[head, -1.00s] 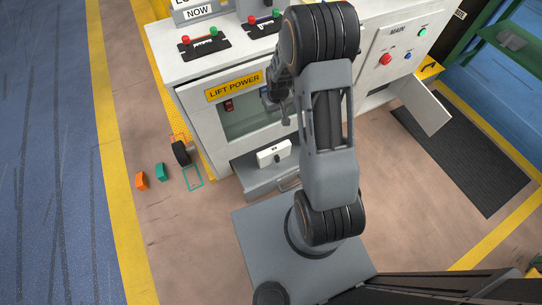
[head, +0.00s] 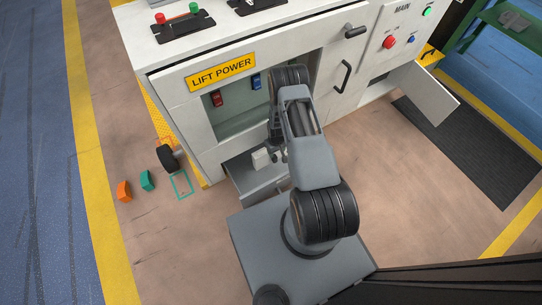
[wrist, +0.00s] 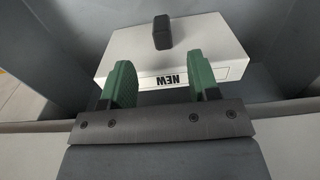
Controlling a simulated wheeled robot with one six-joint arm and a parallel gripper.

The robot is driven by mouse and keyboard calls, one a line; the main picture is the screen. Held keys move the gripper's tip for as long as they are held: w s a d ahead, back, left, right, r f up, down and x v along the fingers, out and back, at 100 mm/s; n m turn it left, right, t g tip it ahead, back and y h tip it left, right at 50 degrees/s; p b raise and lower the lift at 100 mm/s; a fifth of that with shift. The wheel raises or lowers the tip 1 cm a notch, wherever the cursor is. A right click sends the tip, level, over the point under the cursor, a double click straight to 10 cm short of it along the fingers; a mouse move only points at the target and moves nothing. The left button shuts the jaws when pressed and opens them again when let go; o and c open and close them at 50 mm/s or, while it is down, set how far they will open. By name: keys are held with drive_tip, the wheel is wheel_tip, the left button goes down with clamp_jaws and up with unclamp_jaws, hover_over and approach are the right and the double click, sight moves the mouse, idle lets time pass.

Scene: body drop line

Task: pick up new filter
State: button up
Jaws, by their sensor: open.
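The new filter (wrist: 190,52) is a white box with a black knob (wrist: 162,32) on it and the word NEW on its near face, upside down in the wrist view. It lies in an open grey drawer (head: 240,187) low in the cabinet. In the head view only part of the filter (head: 261,158) shows beside my arm. My gripper (wrist: 162,80) is open, its two green fingers apart at the box's near edge. The knob stands beyond the fingertips, with nothing between them. Whether the fingers touch the box I cannot tell.
The white cabinet (head: 196,118) rises behind the drawer, with a recess holding a red switch (head: 216,98) and a blue switch (head: 256,82). Orange (head: 124,191) and teal (head: 147,180) blocks stand on the floor at left. An open flap (head: 432,93) juts out at right.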

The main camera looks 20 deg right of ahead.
sight(275, 157)
drive_tip(key=shift+a+f+b, duration=0.1)
drive_tip(key=shift+f+b, duration=1.45)
drive_tip(key=shift+f, duration=2.25)
drive_tip(key=shift+r, duration=0.1)
drive_tip(key=shift+c, duration=0.4)
drive_tip(key=shift+w, duration=0.1)
clamp_jaws()
drive_tip(key=shift+r, duration=0.15)
